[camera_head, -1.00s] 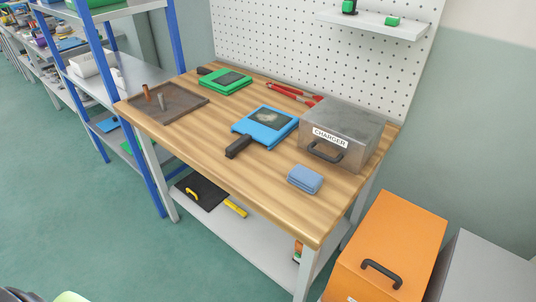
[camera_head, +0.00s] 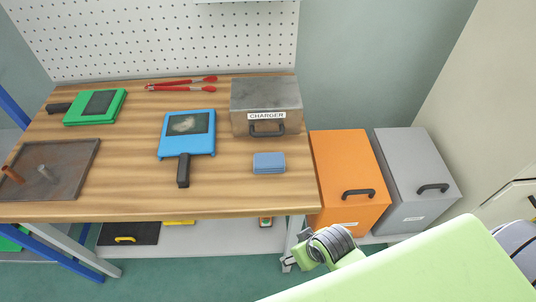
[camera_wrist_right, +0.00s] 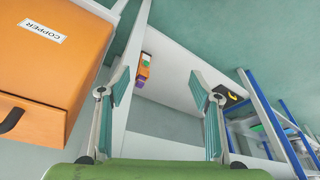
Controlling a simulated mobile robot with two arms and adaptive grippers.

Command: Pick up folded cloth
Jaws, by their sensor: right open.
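The folded cloth (camera_head: 269,163) is a small blue stack lying flat on the wooden workbench (camera_head: 120,190), near its right front corner and in front of the charger box. My right arm comes in from the lower right in the head view, below and right of the bench, apart from the cloth. In the right wrist view my right gripper (camera_wrist_right: 162,110) is open, with two teal-padded fingers wide apart and nothing between them. The cloth does not show in that view. My left gripper is not in view.
A grey metal charger box (camera_head: 265,105) stands behind the cloth. A blue tool (camera_head: 187,134), a green tool (camera_head: 95,106), red-handled pliers (camera_head: 180,84) and a dark metal tray (camera_head: 50,168) lie left. Orange (camera_head: 347,180) and grey (camera_head: 415,178) boxes stand right of the bench.

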